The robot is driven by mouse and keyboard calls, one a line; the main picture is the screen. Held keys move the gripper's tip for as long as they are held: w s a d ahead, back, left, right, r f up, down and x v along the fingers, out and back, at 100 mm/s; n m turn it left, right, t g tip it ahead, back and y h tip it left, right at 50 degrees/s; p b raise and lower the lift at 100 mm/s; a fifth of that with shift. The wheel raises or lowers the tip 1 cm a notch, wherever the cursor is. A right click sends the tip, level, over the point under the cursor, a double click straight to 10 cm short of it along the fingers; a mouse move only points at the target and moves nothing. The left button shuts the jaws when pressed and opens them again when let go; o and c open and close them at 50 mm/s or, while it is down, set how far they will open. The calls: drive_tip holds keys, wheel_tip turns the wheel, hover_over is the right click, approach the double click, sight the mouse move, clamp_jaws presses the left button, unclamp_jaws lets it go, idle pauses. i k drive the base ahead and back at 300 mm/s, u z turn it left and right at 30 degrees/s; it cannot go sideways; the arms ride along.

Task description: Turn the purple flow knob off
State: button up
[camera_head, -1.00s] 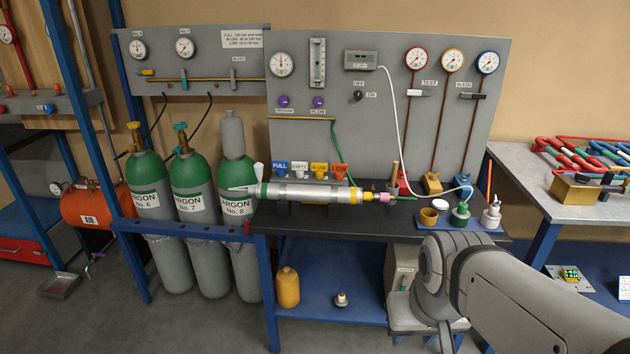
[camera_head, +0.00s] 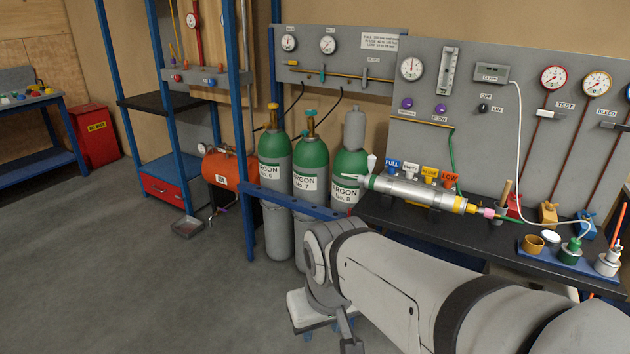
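The purple flow knob (camera_head: 441,109) is on the grey upright panel, below the clear flow tube gauge (camera_head: 449,70). A second purple knob (camera_head: 407,103) sits just to its left, under a round dial; its label is too small to read. I cannot tell from here how far the flow knob is turned. My arm crosses the lower right of the view, with its elbow in front of the bench and well below the knobs. My gripper fingers cannot be made out. Nothing covers the flow knob.
A black bench (camera_head: 387,212) below the panel carries a silver cylinder (camera_head: 412,191), coloured tags and a blue tray (camera_head: 571,262) of small pots. Green argon cylinders (camera_head: 312,166) and a blue rack post (camera_head: 243,215) stand left of it. Grey floor (camera_head: 110,265) is free at left.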

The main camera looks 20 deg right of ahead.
sight(440, 108)
drive_tip(key=u, duration=0.7)
drive_tip(key=i, duration=2.3)
drive_tip(key=z, duration=3.35)
drive_tip(key=i, duration=1)
